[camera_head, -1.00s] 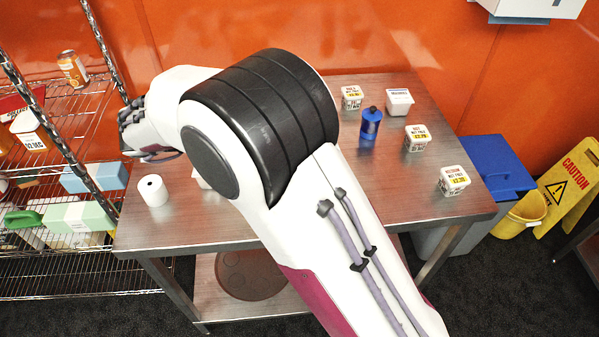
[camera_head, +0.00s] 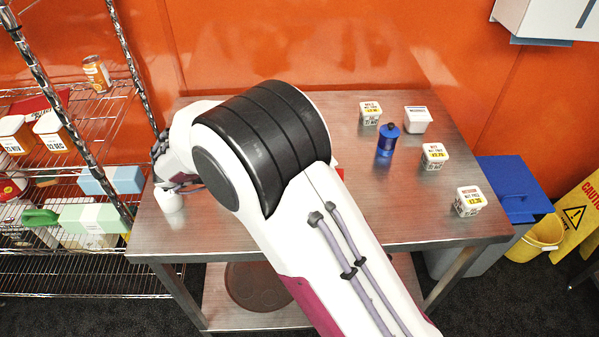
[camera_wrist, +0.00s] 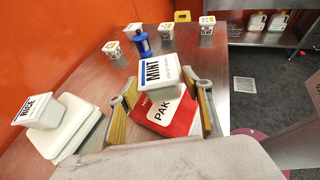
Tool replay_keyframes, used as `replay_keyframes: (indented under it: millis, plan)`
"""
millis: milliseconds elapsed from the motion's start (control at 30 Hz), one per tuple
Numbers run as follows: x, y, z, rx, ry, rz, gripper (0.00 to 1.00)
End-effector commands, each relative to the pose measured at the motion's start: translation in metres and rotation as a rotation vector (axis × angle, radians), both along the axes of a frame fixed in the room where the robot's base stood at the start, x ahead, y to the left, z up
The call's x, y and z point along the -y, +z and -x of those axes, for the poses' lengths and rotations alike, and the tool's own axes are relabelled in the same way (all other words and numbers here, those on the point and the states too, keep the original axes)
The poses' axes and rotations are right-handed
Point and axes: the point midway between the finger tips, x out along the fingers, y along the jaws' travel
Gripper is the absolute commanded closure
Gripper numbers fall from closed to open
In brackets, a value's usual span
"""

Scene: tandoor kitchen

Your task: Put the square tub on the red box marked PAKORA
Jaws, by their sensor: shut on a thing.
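In the wrist view, a white square tub (camera_wrist: 156,85) with a blue-edged MINT label sits between the fingertips of my gripper (camera_wrist: 160,78). The gripper is shut on it, with a wooden-coloured pad on each side. The red box (camera_wrist: 180,122), its white label reading PAK as far as it shows, lies under and in front of the tub. I cannot tell whether tub and box touch. In the head view only a sliver of red (camera_head: 340,173) shows beside my arm. My arm hides the gripper and the MINT tub there.
A RICE tub (camera_wrist: 38,111) rests on a white stack (camera_wrist: 68,130) left of the gripper. A blue bottle (camera_head: 387,140) and several small white tubs, one at the table's right (camera_head: 468,203), stand beyond. A white roll (camera_head: 170,201) is by my wrist. Shelves flank the table's left.

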Motion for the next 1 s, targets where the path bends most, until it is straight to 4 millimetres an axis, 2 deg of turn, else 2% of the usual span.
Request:
replay_keyframes:
  millis: [233,567,1000]
  plan:
    - [0.0,-0.006,0.0,0.0,0.0,0.001,0.77]
    - [0.0,-0.036,0.0,-0.001,0.001,0.002,0.77]
    - [0.0,-0.039,0.0,0.0,0.0,0.001,0.77]
